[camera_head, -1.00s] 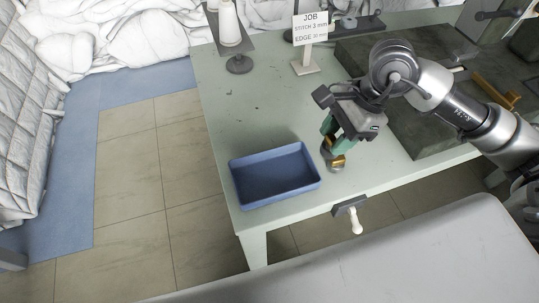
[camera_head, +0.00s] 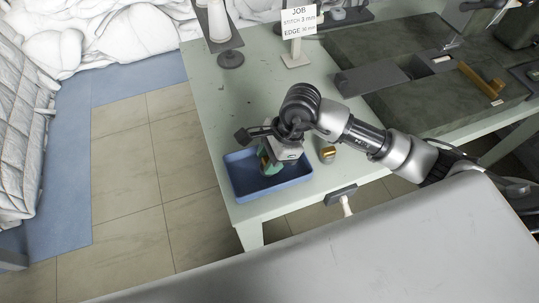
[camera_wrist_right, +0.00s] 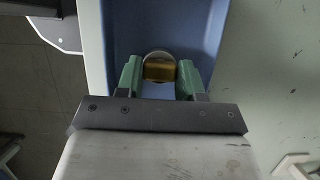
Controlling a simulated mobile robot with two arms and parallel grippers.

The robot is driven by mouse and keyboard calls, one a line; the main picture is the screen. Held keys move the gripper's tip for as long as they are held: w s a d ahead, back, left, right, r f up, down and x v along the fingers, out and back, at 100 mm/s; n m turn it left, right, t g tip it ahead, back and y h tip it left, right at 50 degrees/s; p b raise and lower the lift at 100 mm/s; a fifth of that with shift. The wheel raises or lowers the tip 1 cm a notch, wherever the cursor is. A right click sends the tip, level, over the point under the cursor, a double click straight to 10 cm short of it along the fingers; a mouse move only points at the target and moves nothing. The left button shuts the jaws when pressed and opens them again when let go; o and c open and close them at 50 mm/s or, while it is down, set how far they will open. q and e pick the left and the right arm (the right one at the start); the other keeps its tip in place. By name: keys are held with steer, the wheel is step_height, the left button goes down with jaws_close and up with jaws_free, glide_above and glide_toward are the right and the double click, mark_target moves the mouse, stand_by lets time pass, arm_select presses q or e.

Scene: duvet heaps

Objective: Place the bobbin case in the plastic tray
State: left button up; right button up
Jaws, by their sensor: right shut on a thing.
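The blue plastic tray (camera_head: 287,188) lies on the near left corner of the pale green table. My right gripper (camera_head: 266,165) is inside the tray's outline, fingers pointing down. In the right wrist view, the green fingers (camera_wrist_right: 160,78) are shut on the bobbin case (camera_wrist_right: 159,67), a small round gold and silver metal piece, with the blue tray (camera_wrist_right: 185,22) behind it. Whether the case touches the tray floor I cannot tell. In the head view the arm and fingers hide it. My left gripper is not in view.
Another small gold and dark metal piece (camera_head: 327,154) stands on the table right of the tray. A job sign (camera_head: 296,50) and a white spool on a stand (camera_head: 229,58) stand farther back. A crank handle (camera_head: 344,200) sticks out from the front edge.

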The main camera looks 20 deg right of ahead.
steer(key=shift+f, duration=0.2)
steer(key=o, duration=1)
steer(key=shift+r, duration=0.1)
steer(key=b+v, duration=0.1)
steer(key=v, duration=1.1)
steer(key=shift+r, duration=0.1)
